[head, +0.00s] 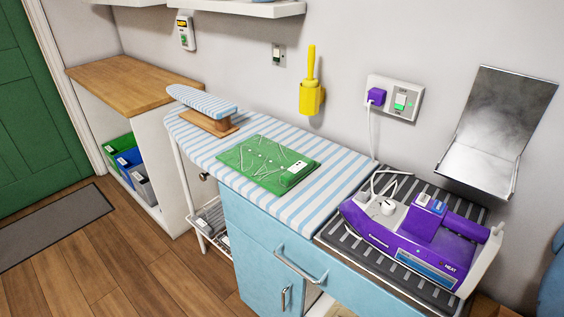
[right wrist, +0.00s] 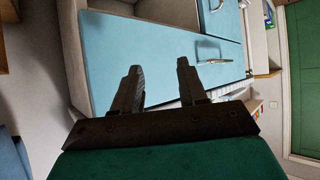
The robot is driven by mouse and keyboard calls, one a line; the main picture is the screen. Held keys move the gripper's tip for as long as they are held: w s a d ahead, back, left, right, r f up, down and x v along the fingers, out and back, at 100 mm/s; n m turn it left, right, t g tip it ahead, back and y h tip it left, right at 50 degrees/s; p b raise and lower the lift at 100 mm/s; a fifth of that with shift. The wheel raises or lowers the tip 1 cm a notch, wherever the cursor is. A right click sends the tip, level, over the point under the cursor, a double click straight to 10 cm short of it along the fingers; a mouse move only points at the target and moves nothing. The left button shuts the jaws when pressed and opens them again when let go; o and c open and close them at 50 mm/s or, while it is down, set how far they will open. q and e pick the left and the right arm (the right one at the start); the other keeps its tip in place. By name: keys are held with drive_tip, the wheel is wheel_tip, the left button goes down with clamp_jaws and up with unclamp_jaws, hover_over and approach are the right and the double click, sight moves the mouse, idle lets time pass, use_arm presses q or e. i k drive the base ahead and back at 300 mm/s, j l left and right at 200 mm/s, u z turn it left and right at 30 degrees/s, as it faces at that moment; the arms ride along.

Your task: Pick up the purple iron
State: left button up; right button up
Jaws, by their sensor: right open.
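The purple iron (head: 408,232) sits on a dark ribbed rest at the right end of the counter in the head view. It is a purple and white unit with a white knob on top, a purple cylinder at its right and a white cable at its left. Neither gripper shows in the head view. In the right wrist view my right gripper (right wrist: 160,85) is open and empty, with its two dark fingers apart in front of the blue cabinet (right wrist: 160,55). The iron is not visible in the right wrist view.
A striped ironing board (head: 335,183) with a green mat (head: 262,162) lies left of the iron. A metal flap (head: 497,130) stands on the wall behind it. The cord runs near a purple plug (head: 376,96) in a wall socket. Open floor (head: 110,255) lies at the left.

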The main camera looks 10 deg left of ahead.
sight(414, 238)
drive_tip(key=i+j+z, duration=0.1)
drive_tip(key=j+z, duration=0.3)
drive_tip(key=i+j+z, duration=0.1)
drive_tip(key=j+z, duration=0.55)
drive_tip(key=z, duration=0.15)
